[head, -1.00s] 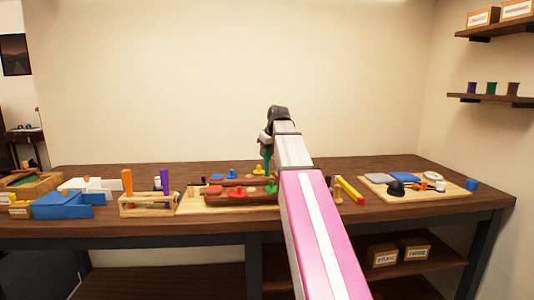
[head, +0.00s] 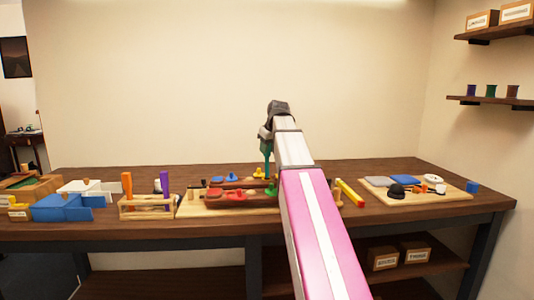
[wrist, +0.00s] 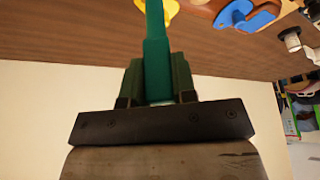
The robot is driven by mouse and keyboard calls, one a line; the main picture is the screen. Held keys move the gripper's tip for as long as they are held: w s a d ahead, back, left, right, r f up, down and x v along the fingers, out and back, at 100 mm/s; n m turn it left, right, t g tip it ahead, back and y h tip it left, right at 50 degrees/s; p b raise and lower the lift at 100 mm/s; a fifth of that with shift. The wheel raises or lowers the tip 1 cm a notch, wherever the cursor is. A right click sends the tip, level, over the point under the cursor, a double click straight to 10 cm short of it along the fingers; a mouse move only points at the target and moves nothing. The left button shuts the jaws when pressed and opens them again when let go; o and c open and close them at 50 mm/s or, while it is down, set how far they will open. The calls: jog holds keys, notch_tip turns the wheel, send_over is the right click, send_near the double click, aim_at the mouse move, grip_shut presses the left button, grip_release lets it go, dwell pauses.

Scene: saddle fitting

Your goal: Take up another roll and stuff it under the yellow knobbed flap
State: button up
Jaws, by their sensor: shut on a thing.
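My gripper (wrist: 157,85) points down over the saddle, shut on a long teal-green stick (wrist: 156,45). In the head view the green stick (head: 267,160) stands upright over the back of the saddle. The dark brown saddle (head: 240,202) lies on a pale board and carries red, blue, yellow and green knobs. The yellow knob (head: 258,173) is at its back, close to the stick's lower end; it also shows at the top of the wrist view (wrist: 171,10). I cannot tell whether they touch. My arm hides the saddle's right end.
A wooden rack (head: 147,206) with orange and purple sticks stands left of the saddle. Blue and white boxes (head: 62,206) are further left. To the right lie a yellow-and-red bar (head: 350,192) and a board (head: 440,193) with pads and small parts. A blue block (head: 472,187) is at far right.

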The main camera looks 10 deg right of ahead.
jog(key=shift+r, duration=2.5)
